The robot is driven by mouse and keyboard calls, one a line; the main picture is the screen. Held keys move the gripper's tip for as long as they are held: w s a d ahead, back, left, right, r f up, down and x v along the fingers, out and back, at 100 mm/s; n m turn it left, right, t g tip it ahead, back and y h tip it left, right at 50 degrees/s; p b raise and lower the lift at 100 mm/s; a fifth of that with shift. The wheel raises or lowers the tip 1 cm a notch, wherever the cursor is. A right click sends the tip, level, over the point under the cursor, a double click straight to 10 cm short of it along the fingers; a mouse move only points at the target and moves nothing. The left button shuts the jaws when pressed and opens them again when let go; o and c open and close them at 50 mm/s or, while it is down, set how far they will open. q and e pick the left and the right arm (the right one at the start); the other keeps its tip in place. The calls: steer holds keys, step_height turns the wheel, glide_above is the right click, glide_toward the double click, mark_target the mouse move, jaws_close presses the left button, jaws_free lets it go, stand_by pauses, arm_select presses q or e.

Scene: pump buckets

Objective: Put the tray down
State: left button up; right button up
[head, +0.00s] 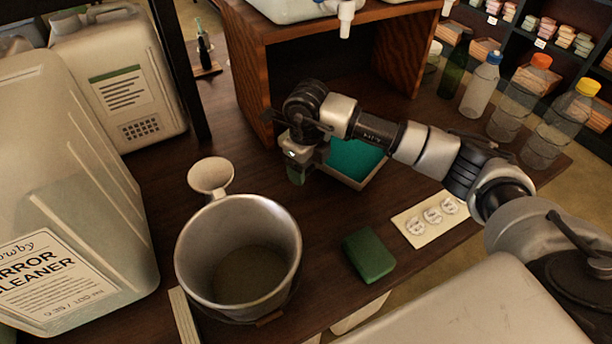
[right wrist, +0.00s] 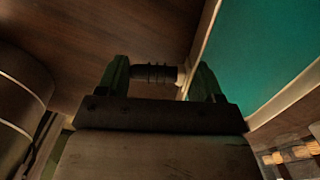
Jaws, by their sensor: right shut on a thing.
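The tray (head: 374,176) has pale walls and a teal floor. It is in the middle of the head view, in front of the wooden stand's opening, partly hidden by my right arm. My right gripper (head: 296,172) is at its left side, pointing down. In the right wrist view, the green fingers (right wrist: 160,80) are shut on a dark ribbed handle (right wrist: 155,72) that meets the tray's wall (right wrist: 207,40). I cannot tell whether the tray touches the table. My left gripper is not in view.
A metal bucket (head: 190,262) and a pale cup (head: 211,170) stand left of the tray. A green sponge (head: 369,254) and a card (head: 414,236) lie in front. The wooden stand (head: 256,85) is behind. Bottles (head: 480,88) stand right; large jugs (head: 90,190) stand left.

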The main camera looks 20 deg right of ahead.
mark_target(306, 187)
steer(key=shift+w+a+f, duration=0.1)
steer(key=shift+f, duration=2)
steer(key=shift+f, duration=0.2)
steer(key=o, duration=1)
steer(key=shift+r, duration=0.1)
step_height(306, 187, up, 12)
steer(key=shift+r, duration=0.15)
